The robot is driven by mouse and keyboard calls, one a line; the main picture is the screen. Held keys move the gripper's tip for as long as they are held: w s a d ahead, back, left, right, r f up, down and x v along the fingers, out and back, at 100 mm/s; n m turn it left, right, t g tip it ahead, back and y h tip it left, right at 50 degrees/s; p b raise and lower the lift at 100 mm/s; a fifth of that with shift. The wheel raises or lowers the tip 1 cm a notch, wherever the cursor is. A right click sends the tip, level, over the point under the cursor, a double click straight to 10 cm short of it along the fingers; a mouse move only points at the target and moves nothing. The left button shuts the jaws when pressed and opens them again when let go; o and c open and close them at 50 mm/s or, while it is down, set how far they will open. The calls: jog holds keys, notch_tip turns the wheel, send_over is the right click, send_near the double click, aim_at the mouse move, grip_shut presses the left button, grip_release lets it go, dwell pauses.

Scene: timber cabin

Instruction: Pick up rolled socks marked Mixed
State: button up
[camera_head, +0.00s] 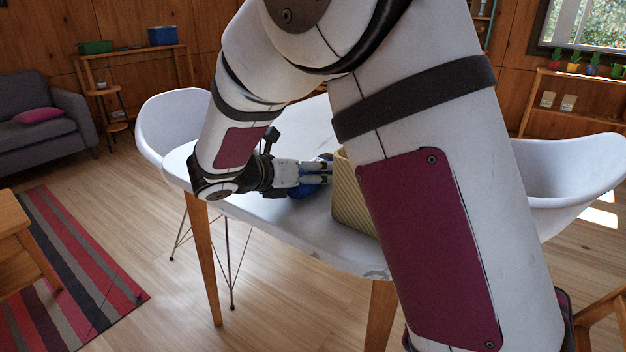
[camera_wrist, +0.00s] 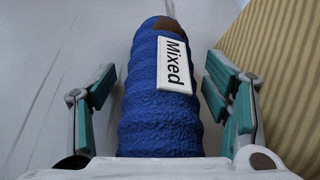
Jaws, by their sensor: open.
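The rolled socks (camera_wrist: 150,108) are a blue ribbed roll with a white label reading "Mixed" and a brown patch near the far end. They lie on the white table (camera_head: 231,201). In the head view the blue socks (camera_head: 308,190) show only partly, behind my gripper (camera_head: 318,171). In the wrist view my gripper (camera_wrist: 162,110) is open, with one finger on each side of the socks. A gap shows between the socks and the right finger; the left finger stands apart too.
A yellowish ribbed container (camera_head: 349,205) stands on the table just right of the socks; its ribbed side (camera_wrist: 283,65) is close to my right finger. White chairs (camera_head: 170,118) stand around the table. My arm hides much of the tabletop.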

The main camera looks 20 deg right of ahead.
jog(key=c, duration=1.3)
